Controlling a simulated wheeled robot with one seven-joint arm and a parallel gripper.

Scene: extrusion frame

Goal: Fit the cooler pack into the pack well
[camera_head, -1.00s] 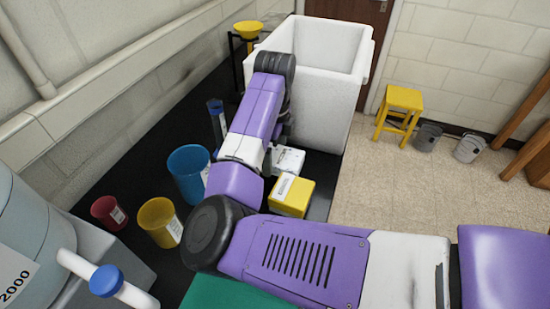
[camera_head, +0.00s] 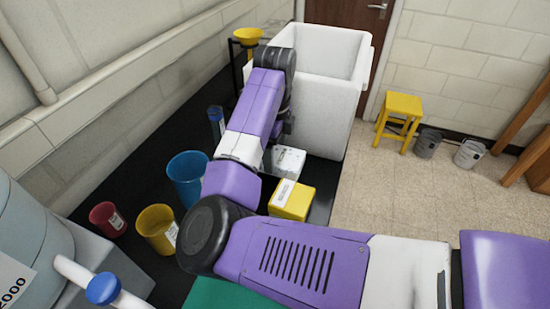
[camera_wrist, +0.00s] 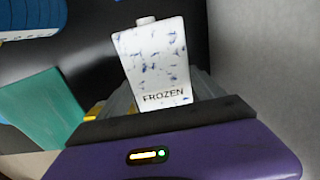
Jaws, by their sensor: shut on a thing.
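The cooler pack (camera_wrist: 150,55) is a white, blue-speckled pack with a small cap and the word FROZEN. It stands out from my gripper (camera_wrist: 160,98) in the wrist view, and the grey fingers are shut on its lower end. In the head view my arm hides the gripper and the pack. A large white open-topped box (camera_head: 325,108) stands at the back, beyond my forearm. I cannot make out a pack well in either view.
A yellow box (camera_head: 291,200) and a small white box (camera_head: 288,161) sit on the black bench beside my arm. Blue (camera_head: 186,178), yellow (camera_head: 155,228) and red (camera_head: 107,219) cups stand left. A yellow funnel (camera_head: 247,36) is at the back. Wall borders the bench's left.

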